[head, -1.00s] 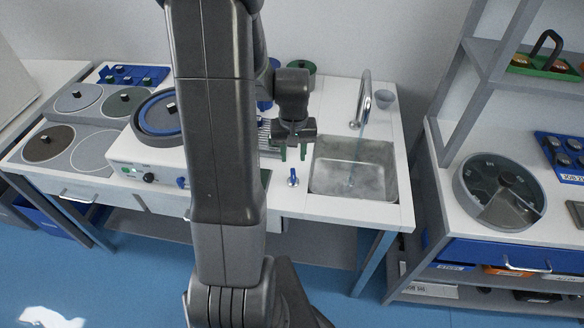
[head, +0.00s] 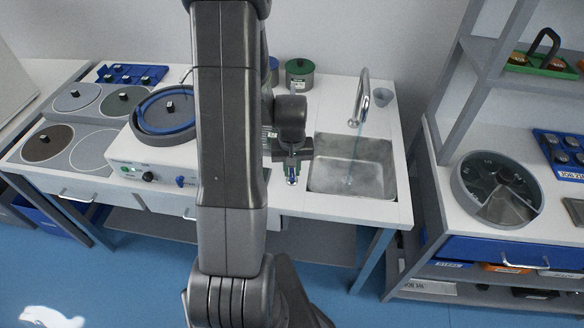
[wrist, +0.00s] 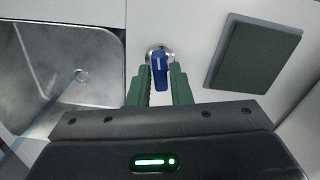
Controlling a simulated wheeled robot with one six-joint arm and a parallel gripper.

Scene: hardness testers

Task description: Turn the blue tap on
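The blue tap (head: 292,180) is a small blue lever on a round metal base on the counter, just left of the sink (head: 378,188). In the wrist view the blue lever (wrist: 160,72) sits between my two green fingers, and the metal base shows behind it. My gripper (head: 291,168) points down over the tap, its fingers drawn in close on both sides of the lever; it also shows in the wrist view (wrist: 160,85). The metal spout (head: 361,100) curves over the sink, and a thin bluish stream runs down from it into the basin.
A dark green pad (wrist: 252,55) lies on the counter beside the tap. A white polishing machine (head: 150,165) with a round blue-rimmed plate stands to the left. A green-sided jar (head: 299,75) stands behind. A shelf unit (head: 465,95) stands right.

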